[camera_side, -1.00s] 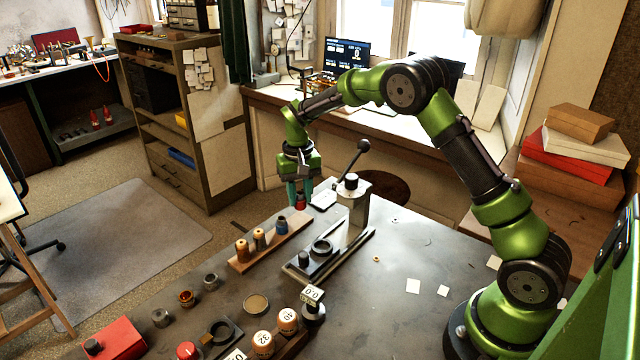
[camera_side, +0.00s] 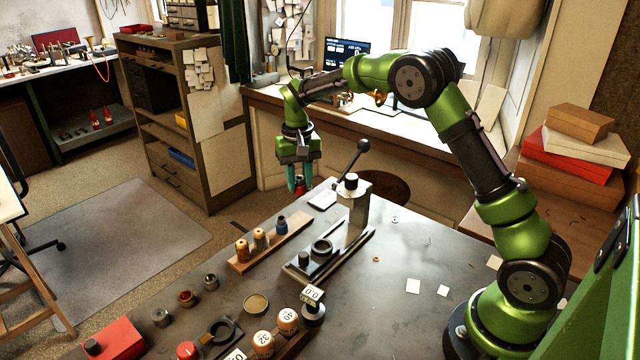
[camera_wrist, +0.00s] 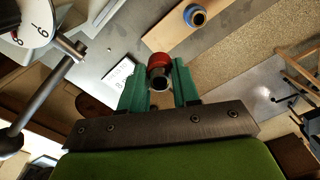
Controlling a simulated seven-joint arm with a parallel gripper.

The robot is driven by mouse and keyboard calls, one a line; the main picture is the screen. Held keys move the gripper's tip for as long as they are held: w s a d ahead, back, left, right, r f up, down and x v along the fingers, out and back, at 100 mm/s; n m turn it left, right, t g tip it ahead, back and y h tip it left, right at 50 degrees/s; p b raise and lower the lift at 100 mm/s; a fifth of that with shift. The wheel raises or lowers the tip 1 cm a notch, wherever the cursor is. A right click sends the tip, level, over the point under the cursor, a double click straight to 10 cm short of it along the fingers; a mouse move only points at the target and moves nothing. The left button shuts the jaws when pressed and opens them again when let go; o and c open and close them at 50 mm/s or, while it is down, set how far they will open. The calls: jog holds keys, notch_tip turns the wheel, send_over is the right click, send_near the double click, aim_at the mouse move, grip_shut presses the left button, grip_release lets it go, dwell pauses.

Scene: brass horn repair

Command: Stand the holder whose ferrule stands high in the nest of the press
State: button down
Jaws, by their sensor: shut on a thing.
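My gripper (camera_side: 302,180) is shut on a red holder (camera_wrist: 159,60) and holds it clear of the rack, beyond its far end. In the wrist view a dark grey metal ring or tube end shows at the holder, between the green fingers; how high its ferrule stands is hard to tell. The wooden rack (camera_side: 238,266) carries two tan holders (camera_side: 242,251) and a blue-topped holder (camera_side: 281,225). The blue one also shows in the wrist view (camera_wrist: 195,16). The press (camera_side: 358,214) stands right of the rack. A dark round ring, apparently its nest (camera_side: 321,247), sits empty on its base.
The press lever with a ball knob (camera_side: 363,146) sticks up near my gripper. A white card (camera_side: 322,200) lies between gripper and press. The right tabletop is mostly clear.

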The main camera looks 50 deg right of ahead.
jog(key=shift+a+r, duration=0.1)
jog(key=shift+r, duration=0.3)
jog(key=s+a+n, duration=0.3)
jog(key=s, duration=0.3)
jog(key=s+a+n, duration=0.2)
jog(key=s+a, duration=0.1)
jog(key=s, duration=0.3)
jog(key=shift+s+a+r+n, duration=0.15)
jog(key=shift+s+a+n, duration=0.1)
jog(key=shift+n, duration=0.15)
jog(key=shift+f, duration=2.4)
jog(key=shift+f, duration=1.2)
